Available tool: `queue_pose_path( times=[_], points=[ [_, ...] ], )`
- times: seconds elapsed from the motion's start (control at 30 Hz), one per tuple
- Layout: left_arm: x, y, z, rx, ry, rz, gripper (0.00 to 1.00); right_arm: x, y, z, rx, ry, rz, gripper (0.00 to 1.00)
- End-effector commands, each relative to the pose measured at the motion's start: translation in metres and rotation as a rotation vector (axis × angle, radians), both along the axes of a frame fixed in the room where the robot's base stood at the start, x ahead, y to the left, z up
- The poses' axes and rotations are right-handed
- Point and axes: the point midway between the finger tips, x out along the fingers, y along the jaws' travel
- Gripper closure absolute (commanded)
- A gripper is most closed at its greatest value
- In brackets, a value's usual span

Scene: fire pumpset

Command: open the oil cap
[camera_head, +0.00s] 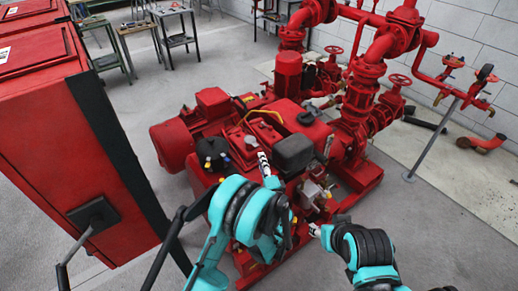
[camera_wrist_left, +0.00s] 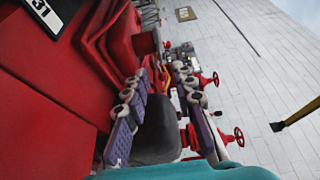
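A red engine and pump set (camera_head: 285,110) fills the middle of the head view. I cannot tell for certain which part is the oil cap. A small black round cap (camera_head: 306,118) sits on its red top, behind a black box-shaped part (camera_head: 293,152). My left gripper (camera_head: 264,164) is over the engine, left of that box. In the left wrist view its two purple-padded fingers (camera_wrist_left: 160,85) are apart with nothing held. A dark rounded part (camera_wrist_left: 157,130) shows between them, farther off. My right gripper (camera_head: 316,229) is low at the engine's near side, mostly hidden by its wrist.
A tall red cabinet (camera_head: 70,130) stands close on the left. Red pipes and valves (camera_head: 365,85) rise behind the engine at right. Small tables (camera_head: 175,25) stand at the back left. The grey floor (camera_head: 450,240) at right is clear.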

Motion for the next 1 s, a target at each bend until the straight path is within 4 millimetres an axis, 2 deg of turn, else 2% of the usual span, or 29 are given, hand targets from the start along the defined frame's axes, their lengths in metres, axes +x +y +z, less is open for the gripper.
queue_pose_path(
  times=[0.3, 0.5, 0.83, 0.87, 0.93, 1.0],
  points=[
    [0.047, 0.012, -0.002, 0.000, 0.000, 0.003, 0.74, 0.000, 0.000, -0.015, 0.000, 0.000, 0.000, 0.55],
    [0.069, 0.017, -0.001, 0.000, 0.000, 0.002, 0.74, 0.000, 0.000, -0.020, 0.000, 0.000, 0.000, 0.55],
    [0.074, 0.018, 0.000, -0.001, 0.001, 0.001, 0.74, 0.000, 0.000, -0.020, 0.000, 0.000, 0.000, 0.55],
    [0.074, 0.018, 0.000, -0.001, 0.001, 0.001, 0.79, 0.000, 0.000, -0.020, 0.000, 0.000, 0.000, 0.55],
    [0.074, 0.018, 0.000, -0.001, 0.001, 0.001, 0.98, 0.000, 0.000, -0.020, 0.000, 0.000, 0.000, 0.55],
    [0.074, 0.018, 0.000, -0.001, 0.001, 0.001, 1.00, 0.000, 0.000, -0.020, 0.000, 0.000, 0.000, 0.55]
  ],
)
